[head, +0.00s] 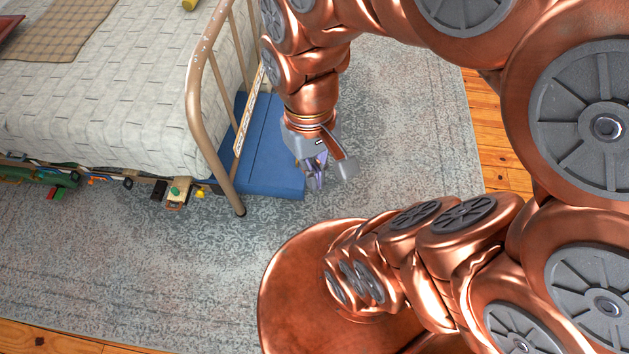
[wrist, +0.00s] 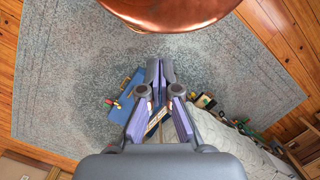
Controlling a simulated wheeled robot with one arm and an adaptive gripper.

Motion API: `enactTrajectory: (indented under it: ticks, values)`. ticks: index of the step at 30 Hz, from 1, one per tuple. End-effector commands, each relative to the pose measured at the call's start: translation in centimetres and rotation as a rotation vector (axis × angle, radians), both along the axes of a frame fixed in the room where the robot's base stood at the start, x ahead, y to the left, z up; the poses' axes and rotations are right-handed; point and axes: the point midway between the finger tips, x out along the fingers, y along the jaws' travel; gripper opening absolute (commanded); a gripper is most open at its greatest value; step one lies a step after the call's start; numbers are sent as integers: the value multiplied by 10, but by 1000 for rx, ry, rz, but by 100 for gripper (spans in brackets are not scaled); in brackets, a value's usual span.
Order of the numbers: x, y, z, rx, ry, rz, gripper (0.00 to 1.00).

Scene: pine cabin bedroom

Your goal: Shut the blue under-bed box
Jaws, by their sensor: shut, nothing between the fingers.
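The blue under-bed box (head: 272,172) sticks out past the foot of the bed (head: 140,95), low on the rug. Part of it is behind the metal bed end and my arm. It also shows in the wrist view, as a blue patch (wrist: 120,108) left of my fingers; the rest is hidden behind them. My gripper (head: 316,182) is shut and empty, pointing down beside the box's right end in the head view. I cannot tell whether it touches the box. In the wrist view the fingertips (wrist: 159,70) are together over the rug.
The curved metal bed end (head: 198,95) stands beside the box, with a leg on the rug. Small toys (head: 176,190) line the lower edge of the bed. Patterned rug (head: 405,130) lies open to the right of my gripper and in front of the bed.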

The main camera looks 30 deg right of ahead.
Motion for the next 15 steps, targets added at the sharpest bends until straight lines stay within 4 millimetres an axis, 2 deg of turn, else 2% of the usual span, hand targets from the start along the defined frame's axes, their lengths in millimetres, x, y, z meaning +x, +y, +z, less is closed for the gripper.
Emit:
enactTrajectory:
  ticks: [1,8,15]
  values:
    - [8,3,-16,22,16,-23,0]
    - [52,19,-60,140,86,-153,0]
    - [101,25,-110,268,153,-313,0]
